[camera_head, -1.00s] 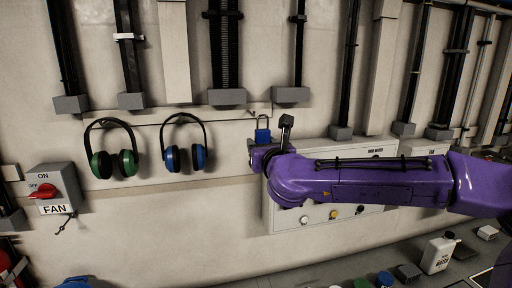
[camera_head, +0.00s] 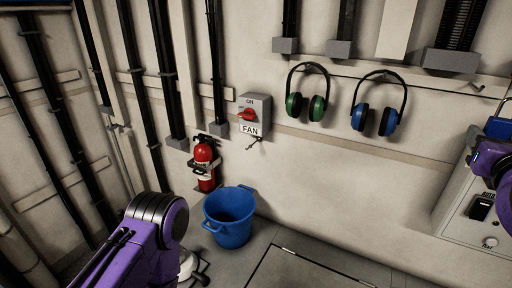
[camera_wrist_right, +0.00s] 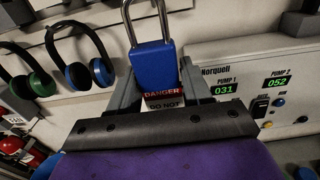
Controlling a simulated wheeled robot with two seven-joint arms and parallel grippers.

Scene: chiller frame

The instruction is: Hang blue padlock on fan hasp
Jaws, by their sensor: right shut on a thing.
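The blue padlock (camera_wrist_right: 154,70) is upright between the fingers of my right gripper (camera_wrist_right: 158,88) in the right wrist view. The gripper is shut on its body. The steel shackle points up and its top is cut off by the frame, so I cannot tell whether it is open. In the head view the padlock (camera_head: 498,127) and right gripper (camera_head: 484,152) are at the right edge, far right of the FAN switch box (camera_head: 254,113). The box has a red handle, and a small hasp (camera_head: 254,143) hangs below its label. My left arm is at lower left; its gripper is not visible.
Green earmuffs (camera_head: 307,104) and blue earmuffs (camera_head: 378,120) hang on the wall between the switch box and my right gripper. A red fire extinguisher (camera_head: 204,165) and a blue bucket (camera_head: 229,216) are below the box. A pump panel (camera_wrist_right: 250,75) is behind the right gripper.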

